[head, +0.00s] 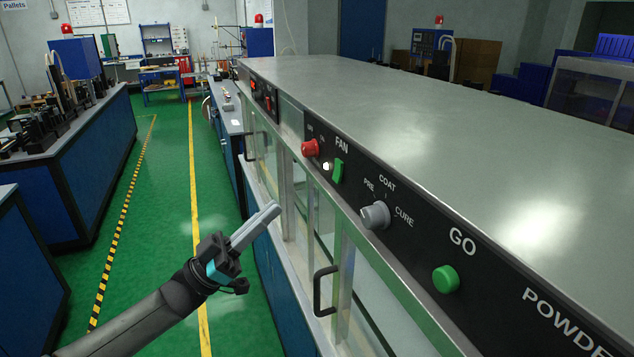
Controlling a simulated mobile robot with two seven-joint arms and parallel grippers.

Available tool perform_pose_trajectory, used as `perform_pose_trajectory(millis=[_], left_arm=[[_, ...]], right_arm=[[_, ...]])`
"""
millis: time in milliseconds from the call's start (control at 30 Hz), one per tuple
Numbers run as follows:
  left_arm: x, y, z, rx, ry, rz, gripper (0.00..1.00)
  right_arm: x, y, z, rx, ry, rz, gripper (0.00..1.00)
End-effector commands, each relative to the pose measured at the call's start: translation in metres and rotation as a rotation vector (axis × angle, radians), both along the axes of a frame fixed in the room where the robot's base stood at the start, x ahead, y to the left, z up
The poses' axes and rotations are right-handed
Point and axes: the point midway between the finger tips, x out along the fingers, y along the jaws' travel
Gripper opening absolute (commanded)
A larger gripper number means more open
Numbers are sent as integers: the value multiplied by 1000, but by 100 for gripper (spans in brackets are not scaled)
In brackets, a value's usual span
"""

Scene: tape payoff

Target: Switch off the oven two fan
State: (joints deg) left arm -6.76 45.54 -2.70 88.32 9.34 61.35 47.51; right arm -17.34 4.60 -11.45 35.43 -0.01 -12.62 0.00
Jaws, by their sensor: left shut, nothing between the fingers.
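No oven number is readable on this panel. My left gripper (277,209) is shut and empty. It is in front of the machine, to the left of and below the switch in the picture, and apart from it. My right gripper is not in view.
A farther panel (262,94) has a red display. A black door handle (318,292) protrudes below. Green floor lies open at left.

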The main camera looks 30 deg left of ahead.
Motion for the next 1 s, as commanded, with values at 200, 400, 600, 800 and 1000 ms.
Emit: perform_pose_trajectory(millis=[200, 400, 600, 800, 1000], left_arm=[[29, -26, 35, -2, -5, -1, 0], [51, -45, 38, -3, 0, 1, 0], [63, -56, 35, 0, 0, 1, 0], [67, -59, 34, 1, 1, 1, 0], [67, -59, 34, 0, 1, 1, 0]], right_arm=[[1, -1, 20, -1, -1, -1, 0], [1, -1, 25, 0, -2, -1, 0], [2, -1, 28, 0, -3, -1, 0], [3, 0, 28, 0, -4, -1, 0], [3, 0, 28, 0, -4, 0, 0]])
